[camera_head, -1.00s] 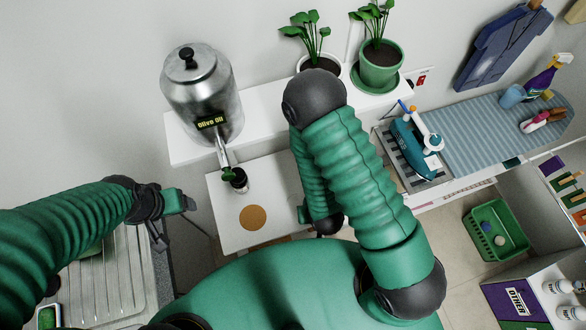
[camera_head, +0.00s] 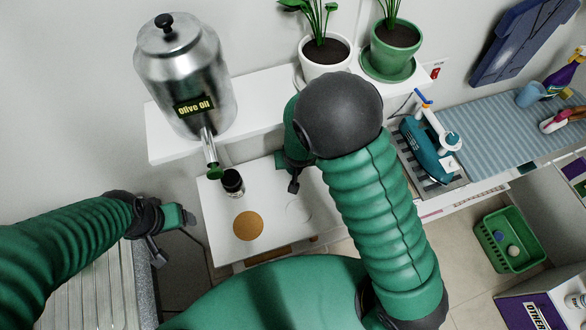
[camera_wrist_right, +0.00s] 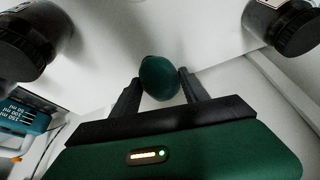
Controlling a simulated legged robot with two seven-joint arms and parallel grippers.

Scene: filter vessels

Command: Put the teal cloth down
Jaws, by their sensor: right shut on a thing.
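My right gripper (camera_wrist_right: 158,93) is shut on a small rounded dark teal thing (camera_wrist_right: 158,72), seen between its fingertips in the right wrist view. I take it for the teal cloth, bunched up, but its folds cannot be made out. In the head view my right arm hides most of this gripper; a dark part of it (camera_head: 293,183) shows above the white table (camera_head: 270,228). My left gripper (camera_head: 172,234) is at the left, apart from the table, with nothing visible in it; its finger gap is unclear.
A steel olive oil vessel (camera_head: 185,75) stands on the white shelf (camera_head: 165,148), its spout above a small dark jar (camera_head: 232,183). A brown round mat (camera_head: 248,226) lies on the table. Two potted plants, a teal iron (camera_head: 425,150) and a green basket (camera_head: 508,240) are to the right.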

